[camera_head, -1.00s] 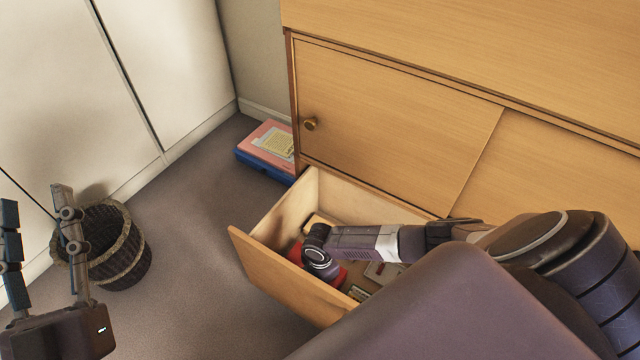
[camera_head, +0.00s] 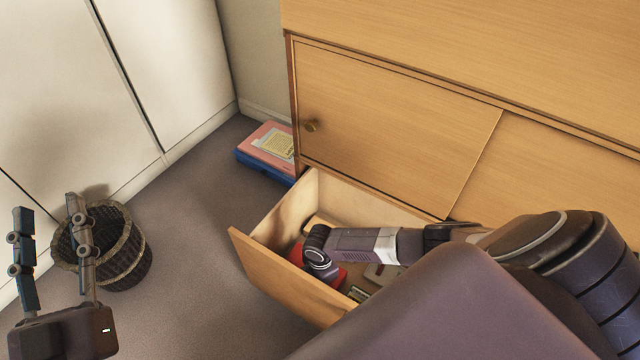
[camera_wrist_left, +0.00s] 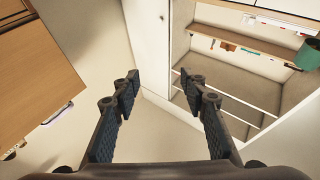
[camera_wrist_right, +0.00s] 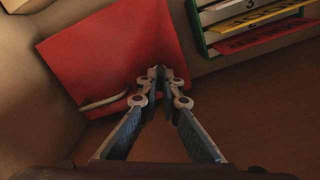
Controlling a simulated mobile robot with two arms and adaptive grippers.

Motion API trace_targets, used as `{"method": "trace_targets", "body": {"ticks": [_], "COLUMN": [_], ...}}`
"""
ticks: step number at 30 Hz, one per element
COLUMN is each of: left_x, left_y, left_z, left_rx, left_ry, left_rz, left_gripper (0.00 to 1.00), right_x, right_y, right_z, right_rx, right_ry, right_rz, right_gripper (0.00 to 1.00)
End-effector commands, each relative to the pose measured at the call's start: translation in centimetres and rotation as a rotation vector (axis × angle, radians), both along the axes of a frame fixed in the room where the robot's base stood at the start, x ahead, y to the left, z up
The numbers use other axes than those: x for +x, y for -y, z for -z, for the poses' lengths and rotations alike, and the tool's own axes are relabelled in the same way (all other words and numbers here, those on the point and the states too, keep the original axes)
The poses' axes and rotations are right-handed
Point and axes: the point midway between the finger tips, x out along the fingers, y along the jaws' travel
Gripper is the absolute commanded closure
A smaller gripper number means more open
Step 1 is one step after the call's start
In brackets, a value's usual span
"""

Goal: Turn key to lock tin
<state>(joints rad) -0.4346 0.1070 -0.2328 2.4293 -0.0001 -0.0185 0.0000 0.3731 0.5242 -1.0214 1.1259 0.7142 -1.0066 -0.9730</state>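The red tin (camera_head: 338,280) lies inside the open drawer (camera_head: 270,270), partly hidden by my right arm. In the right wrist view the tin (camera_wrist_right: 105,55) shows as a flat red face with a pale curved handle (camera_wrist_right: 105,101). My right gripper (camera_wrist_right: 163,74) has its fingertips drawn together at the tin's lower right edge. No key is visible; the fingertips hide whatever is between or behind them. In the head view the right fingers are hidden. My left gripper (camera_head: 48,208) is open and empty, in front of the wicker basket, far from the tin.
A wicker basket (camera_head: 125,262) stands on the floor at left. Pink and blue boxes (camera_head: 262,150) lie by the cabinet (camera_head: 390,110). Coloured labelled items (camera_wrist_right: 250,25) lie near the tin in the drawer. The floor between basket and drawer is clear.

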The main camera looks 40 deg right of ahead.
Motion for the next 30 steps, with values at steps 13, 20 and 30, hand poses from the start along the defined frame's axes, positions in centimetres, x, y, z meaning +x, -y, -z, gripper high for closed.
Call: {"method": "trace_targets", "body": {"ticks": [13, 20, 30], "left_x": [0.4, 0.6, 0.9], "left_y": [-0.1, -0.1, -0.2], "left_z": [1.5, 2.1, 2.8], "left_rx": [0.018, 0.026, 0.037], "left_ry": [-0.066, -0.096, -0.135], "left_rz": [-0.004, -0.005, -0.008], "left_gripper": [0.60, 0.60, 0.60], "right_x": [-0.1, -0.2, -0.1], "right_y": [0.0, 0.0, 0.0], "right_z": [0.0, 0.0, 0.0], "right_rx": [0.000, -0.001, -0.002], "right_ry": [-0.003, -0.003, -0.003], "right_rz": [0.047, 0.069, 0.104], "right_gripper": [1.00, 1.00, 1.00]}}
